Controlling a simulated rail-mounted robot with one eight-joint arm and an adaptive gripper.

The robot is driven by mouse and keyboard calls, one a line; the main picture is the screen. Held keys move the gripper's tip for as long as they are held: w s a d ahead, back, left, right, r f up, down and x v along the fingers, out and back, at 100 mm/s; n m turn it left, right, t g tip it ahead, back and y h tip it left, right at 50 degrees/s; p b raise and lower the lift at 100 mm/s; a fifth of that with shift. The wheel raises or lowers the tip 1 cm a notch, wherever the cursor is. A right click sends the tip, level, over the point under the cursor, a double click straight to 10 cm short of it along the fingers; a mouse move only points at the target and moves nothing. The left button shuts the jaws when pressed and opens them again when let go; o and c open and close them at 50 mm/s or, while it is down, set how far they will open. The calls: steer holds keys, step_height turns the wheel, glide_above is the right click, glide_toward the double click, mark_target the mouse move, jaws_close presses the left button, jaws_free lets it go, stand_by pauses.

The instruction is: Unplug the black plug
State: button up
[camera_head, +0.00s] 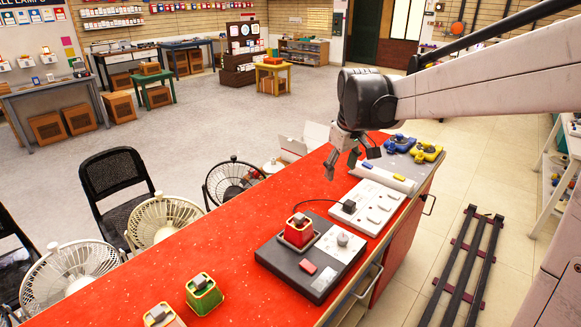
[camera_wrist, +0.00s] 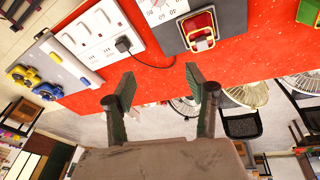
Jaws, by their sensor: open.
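The black plug (camera_head: 349,206) sits in the near end of a white socket panel (camera_head: 379,200) on the red workbench, with a dark cord running from it. In the wrist view the plug (camera_wrist: 123,44) is up and left of centre, seated on the socket panel (camera_wrist: 88,36). My gripper (camera_head: 352,166) is open and empty above the bench, beyond the plug in the head view. In the wrist view my gripper (camera_wrist: 160,85) shows two spread fingers, with the plug ahead of them, not between them. Nothing touches the plug.
A dark device (camera_head: 310,284) with a red-framed switch stands near the panel; it also shows in the wrist view (camera_wrist: 230,18). Yellow (camera_head: 427,152) and blue (camera_head: 399,143) tools lie at the bench's far end. Fans line its left side. Red bench surface around the panel's left side is clear.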

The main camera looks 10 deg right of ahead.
steer(key=w+d+f+n+g, duration=0.2)
steer(key=w+d+f, duration=0.55)
steer(key=w, duration=0.25)
steer(key=n+g, duration=0.1)
glide_above(350, 202)
steer(key=shift+y, duration=0.3)
step_height(350, 202, down, 11)
steer(key=shift+s+a+r+p, duration=0.1)
steer(key=shift+a+r+p, duration=0.05)
steer(key=shift+p, duration=0.25)
steer(key=shift+f, duration=0.25)
steer(key=shift+f, duration=0.1)
steer(key=shift+f+b, duration=2.35)
steer(key=shift+f, duration=2.05)
steer(key=shift+b, duration=0.45)
